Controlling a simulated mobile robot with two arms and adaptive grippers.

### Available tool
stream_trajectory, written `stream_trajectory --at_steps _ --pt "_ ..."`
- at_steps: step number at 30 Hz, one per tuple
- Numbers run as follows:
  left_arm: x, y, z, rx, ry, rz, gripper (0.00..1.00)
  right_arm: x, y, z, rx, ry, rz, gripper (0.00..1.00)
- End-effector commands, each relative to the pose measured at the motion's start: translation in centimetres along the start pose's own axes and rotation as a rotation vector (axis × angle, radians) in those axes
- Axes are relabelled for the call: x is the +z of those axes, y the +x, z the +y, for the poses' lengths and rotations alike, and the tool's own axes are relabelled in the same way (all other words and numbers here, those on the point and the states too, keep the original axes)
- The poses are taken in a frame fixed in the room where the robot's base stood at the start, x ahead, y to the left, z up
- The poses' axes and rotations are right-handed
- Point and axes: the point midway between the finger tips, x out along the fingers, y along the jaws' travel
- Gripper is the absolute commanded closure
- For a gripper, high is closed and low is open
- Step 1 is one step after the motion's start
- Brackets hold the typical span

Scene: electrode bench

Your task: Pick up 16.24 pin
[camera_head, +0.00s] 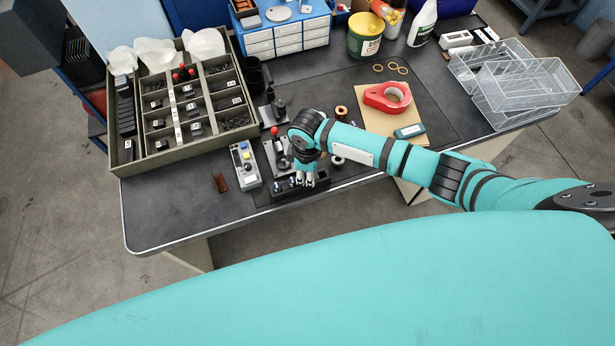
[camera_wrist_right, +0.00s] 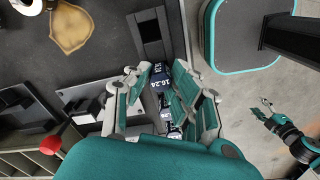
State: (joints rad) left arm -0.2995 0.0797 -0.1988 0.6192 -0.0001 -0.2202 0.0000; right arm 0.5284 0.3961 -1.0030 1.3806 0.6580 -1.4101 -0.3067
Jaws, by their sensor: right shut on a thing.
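My right gripper (camera_head: 306,180) is at the bench's front edge, over a dark holder (camera_head: 287,190). In the right wrist view its fingers (camera_wrist_right: 160,100) are closed in from both sides around the dark pin marked 16.24 (camera_wrist_right: 160,84). The fingers hide part of the pin, and I cannot tell whether it is clear of the holder. Other labelled dark pieces (camera_wrist_right: 174,128) show just below it. My left gripper (camera_wrist_right: 263,110) shows small at the right of the right wrist view, off the bench and over the floor. Its opening is too small to tell.
A sorting tray (camera_head: 140,165) with several compartments stands at left. A button box (camera_head: 245,168) and a red-knobbed press (camera_head: 277,150) are beside the right gripper. A red tape dispenser (camera_head: 388,97) and clear baskets (camera_head: 525,85) are at right. The front-left bench corner is mostly bare.

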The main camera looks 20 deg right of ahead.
Motion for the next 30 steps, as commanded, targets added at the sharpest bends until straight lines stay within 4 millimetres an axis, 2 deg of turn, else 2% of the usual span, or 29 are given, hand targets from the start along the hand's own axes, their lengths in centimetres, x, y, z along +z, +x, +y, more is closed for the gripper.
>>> stream_trajectory --at_steps 14,17,23,30 --pt "0.0 0.1 0.0 0.000 0.001 0.001 0.52 0.0 -0.3 0.1 0.001 0.000 0.001 1.00" --pt "0.0 0.4 0.0 0.000 0.001 0.001 0.52 -0.1 -1.0 0.1 0.002 -0.001 0.003 1.00" --pt "0.1 1.3 0.0 0.000 0.002 0.001 0.52 0.0 -3.6 0.1 0.002 -0.001 0.004 1.00" --pt "0.2 2.1 0.0 0.000 0.002 0.001 0.52 5.0 -3.8 -2.8 -0.001 -0.001 -0.002 1.00"
